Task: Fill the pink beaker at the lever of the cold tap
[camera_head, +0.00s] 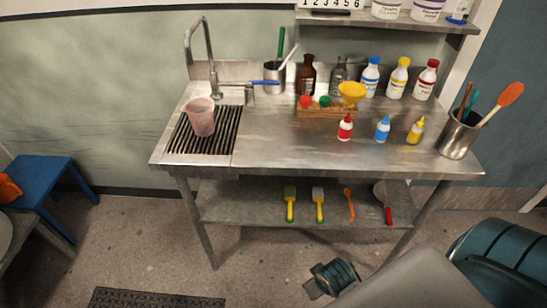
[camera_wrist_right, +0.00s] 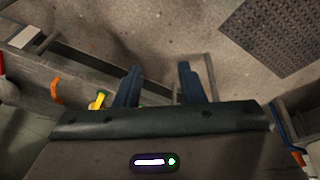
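The pink beaker (camera_head: 201,118) stands upright on the black slatted drain grate (camera_head: 178,139) at the left of the steel bench, in the head view. It is translucent; I cannot tell whether it holds water. The tap (camera_head: 211,58) rises behind it, its curved spout ending above and slightly left of the beaker's rim. A blue lever (camera_head: 264,82) sticks out to the right of the tap's base. No water stream shows. My right gripper (camera_wrist_right: 159,84) is open and empty in the right wrist view, away from the beaker. My left gripper is not in view.
A wooden rack (camera_head: 325,111) with a yellow funnel, squeeze bottles and a tool pot (camera_head: 457,136) occupy the bench's right side. A steel cup (camera_head: 273,77) stands near the lever. Brushes lie on the lower shelf (camera_head: 255,205). A blue stool (camera_head: 42,180) stands left.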

